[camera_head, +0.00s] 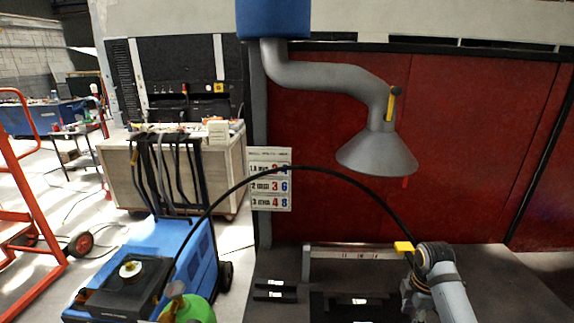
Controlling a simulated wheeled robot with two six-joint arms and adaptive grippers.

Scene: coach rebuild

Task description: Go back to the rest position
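A grey arm link with a dark rounded joint shows at the lower right, and it looks like my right arm. Its gripper cannot be made out clearly against the dark bench (502,287). A yellow-orange piece (404,247) sits just left of the dark joint, at the end of a black cable (300,168). Whether a gripper holds this piece cannot be told. My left arm and gripper do not show.
A grey extraction hood (377,152) hangs over the bench before a red wall panel (330,130). The cable arches from a blue machine (200,258) at left. A green rounded object (190,308), wooden crate (205,178) and orange frame (25,190) stand left. A numbered sign (270,180) is upright.

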